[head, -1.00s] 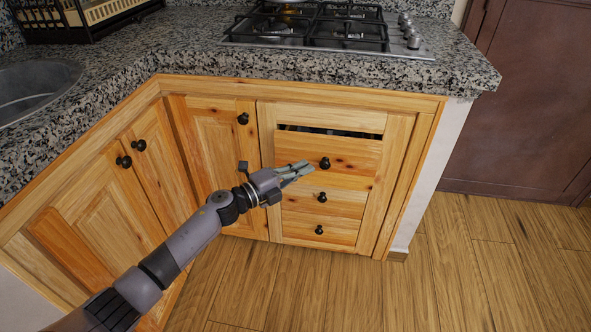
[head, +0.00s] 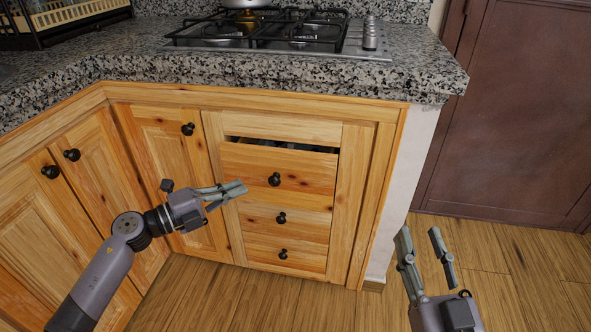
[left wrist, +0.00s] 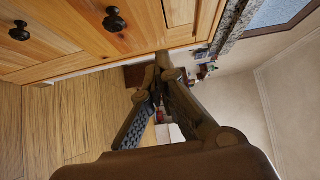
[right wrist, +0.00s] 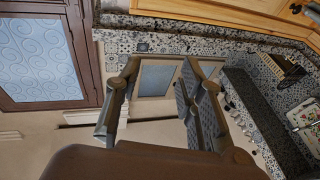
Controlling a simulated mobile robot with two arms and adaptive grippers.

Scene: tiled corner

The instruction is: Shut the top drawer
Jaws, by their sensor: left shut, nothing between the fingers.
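The top drawer (head: 262,172) is a knotty wooden front with a round black knob (head: 275,180), in the middle of the head view. It stands partly open, with a dark gap (head: 300,147) along its top edge. My left gripper (head: 241,188) is shut and empty, in front of the drawer's left side in the picture; I cannot tell whether it touches the front. Its fingers also meet in the left wrist view (left wrist: 155,88). My right gripper (head: 420,236) is open and empty, to the right of the cabinet, and shows open in the right wrist view (right wrist: 160,75).
Two lower drawers (head: 305,222) look shut. Cupboard doors (head: 170,175) with black knobs stand to the left. A granite counter (head: 250,75) with a gas hob (head: 215,38) overhangs the cabinet. A brown door (head: 510,120) and open wooden floor (head: 500,260) lie to the right.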

